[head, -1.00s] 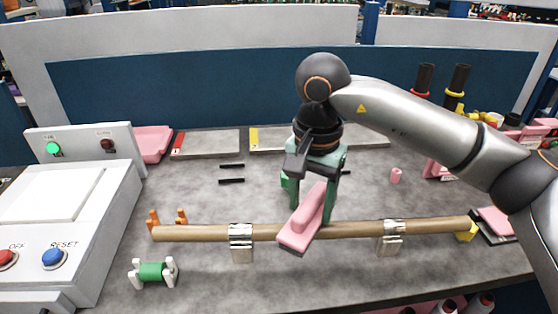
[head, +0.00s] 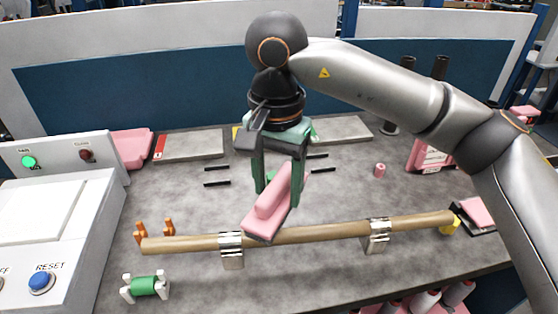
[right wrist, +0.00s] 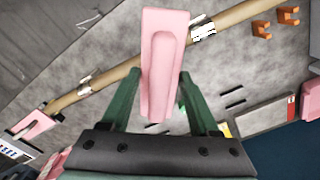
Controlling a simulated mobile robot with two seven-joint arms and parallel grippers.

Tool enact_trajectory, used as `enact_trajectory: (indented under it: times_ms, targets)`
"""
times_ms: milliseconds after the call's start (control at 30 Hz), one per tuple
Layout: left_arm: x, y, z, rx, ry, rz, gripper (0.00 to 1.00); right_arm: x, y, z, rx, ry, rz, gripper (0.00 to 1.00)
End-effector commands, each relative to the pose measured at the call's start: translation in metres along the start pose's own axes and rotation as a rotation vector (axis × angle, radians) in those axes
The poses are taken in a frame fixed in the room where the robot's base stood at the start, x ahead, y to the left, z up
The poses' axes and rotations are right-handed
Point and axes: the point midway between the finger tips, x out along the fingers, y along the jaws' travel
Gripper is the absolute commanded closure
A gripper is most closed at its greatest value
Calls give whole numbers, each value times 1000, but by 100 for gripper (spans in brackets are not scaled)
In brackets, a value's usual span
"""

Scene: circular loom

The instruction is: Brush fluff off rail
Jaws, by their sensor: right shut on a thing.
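The rail (head: 330,232) is a long brown rod lying across the bench, held in two metal clips (head: 231,250). My right gripper (head: 280,196) is shut on a pink brush (head: 264,222). The brush is over the rail, just right of the left clip, and hides a short piece of it. In the right wrist view the brush (right wrist: 162,60) sits between the green fingers and crosses the rail (right wrist: 120,72). I cannot tell whether the brush touches the rail. No fluff can be made out. My left gripper is not in view.
A white control box with a blue button (head: 41,282) stands at the left. A green spool on a white stand (head: 146,286) is in front of the rail's left end, with orange pegs (head: 168,226) behind. A small pink cylinder (head: 380,170) stands behind the rail.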

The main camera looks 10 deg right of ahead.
Motion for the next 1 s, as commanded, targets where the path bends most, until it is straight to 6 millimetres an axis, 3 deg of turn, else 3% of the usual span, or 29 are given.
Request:
enact_trajectory:
  times_ms: [100,267,1000]
  targets:
    - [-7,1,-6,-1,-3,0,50,-14,0,4,0,0,-1,100]
    - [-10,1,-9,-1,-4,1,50,-21,1,7,1,1,-1,100]
    - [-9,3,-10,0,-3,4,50,-14,6,2,-22,-1,-2,100]
